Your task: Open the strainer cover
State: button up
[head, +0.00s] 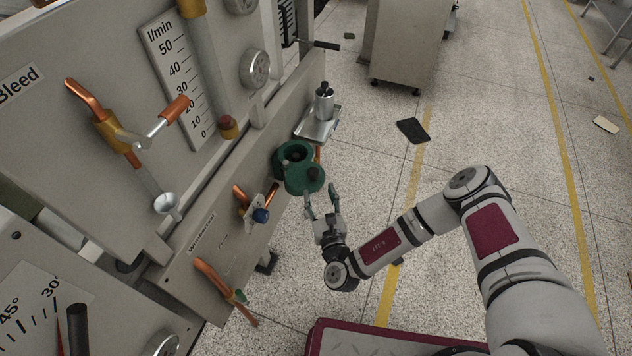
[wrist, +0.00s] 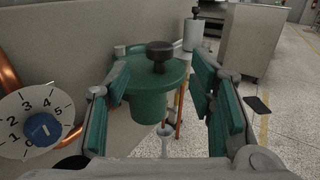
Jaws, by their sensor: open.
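The green strainer (head: 283,158) is mounted on the front of the grey panel. In the head view, a round part with a dark hollow sits behind a green disc-shaped cover (head: 303,184) with a dark knob (head: 313,173). The wrist view shows the cover (wrist: 172,75) with its black knob (wrist: 160,52) upright on top and a green cylinder below. I cannot tell how the cover is seated. My gripper (head: 321,198) is open and empty, just in front of the cover. In the wrist view its green-padded fingers (wrist: 160,95) stand on either side, apart from the cover.
A small tray (head: 312,130) with a metal cylinder (head: 324,103) is behind the strainer. A blue knob (head: 261,215) and copper-coloured handles (head: 215,280) stick out of the panel on the left. A dark pad (head: 413,130) lies on the floor. The floor right of the strainer is mostly clear.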

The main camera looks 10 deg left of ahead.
jog(key=shift+v, duration=1.45)
